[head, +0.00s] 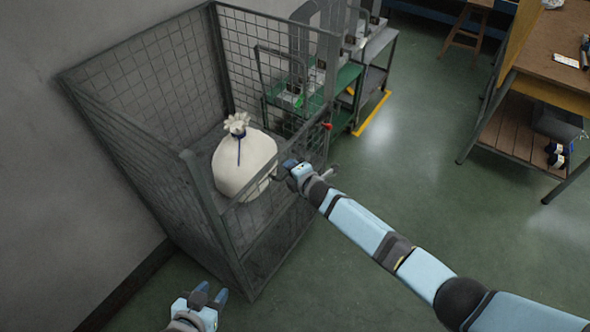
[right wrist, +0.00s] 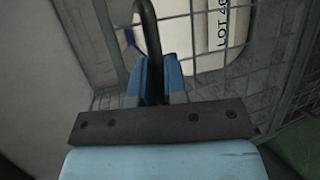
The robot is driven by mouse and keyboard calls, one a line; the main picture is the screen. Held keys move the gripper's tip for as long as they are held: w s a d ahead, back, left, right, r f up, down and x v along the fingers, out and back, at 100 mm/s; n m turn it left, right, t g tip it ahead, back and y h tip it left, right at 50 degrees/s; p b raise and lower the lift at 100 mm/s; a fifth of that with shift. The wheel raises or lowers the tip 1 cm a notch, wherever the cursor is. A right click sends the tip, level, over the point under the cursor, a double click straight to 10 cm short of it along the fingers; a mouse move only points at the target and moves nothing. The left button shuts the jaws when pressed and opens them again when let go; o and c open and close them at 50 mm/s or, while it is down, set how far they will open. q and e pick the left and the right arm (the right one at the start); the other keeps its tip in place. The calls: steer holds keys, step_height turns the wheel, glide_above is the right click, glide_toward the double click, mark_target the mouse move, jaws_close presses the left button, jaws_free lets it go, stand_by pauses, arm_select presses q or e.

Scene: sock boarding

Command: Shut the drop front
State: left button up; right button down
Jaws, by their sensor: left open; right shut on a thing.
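The wire cage (head: 188,190) stands against the wall, with a white tied sack (head: 243,165) inside on its floor. The mesh drop front (head: 272,243) shows across the lower front of the cage; its exact tilt is hard to tell. My right gripper (head: 284,172) is at the cage front beside the sack. In the right wrist view its blue fingers (right wrist: 158,72) are shut around a dark curved bar (right wrist: 148,28), seemingly the drop front's handle. My left gripper (head: 208,295) is open and empty, low in front of the cage's left corner.
A red latch piece (head: 327,126) sits on the cage's right front post. Green-shelved trolleys (head: 345,85) stand behind the cage. A wooden workbench (head: 555,55) is at the right. The green floor between is clear.

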steer(key=shift+a+r, duration=0.2)
steer(key=shift+r, duration=0.05)
steer(key=c, duration=1.5)
jaws_free()
steer(key=shift+w, duration=0.1)
steer(key=shift+o, duration=0.2)
steer(key=shift+a+f, duration=0.15)
steer(key=shift+s+d, duration=0.2)
steer(key=shift+d, duration=0.1)
steer(key=v, duration=1.3)
steer(key=shift+p, duration=0.45)
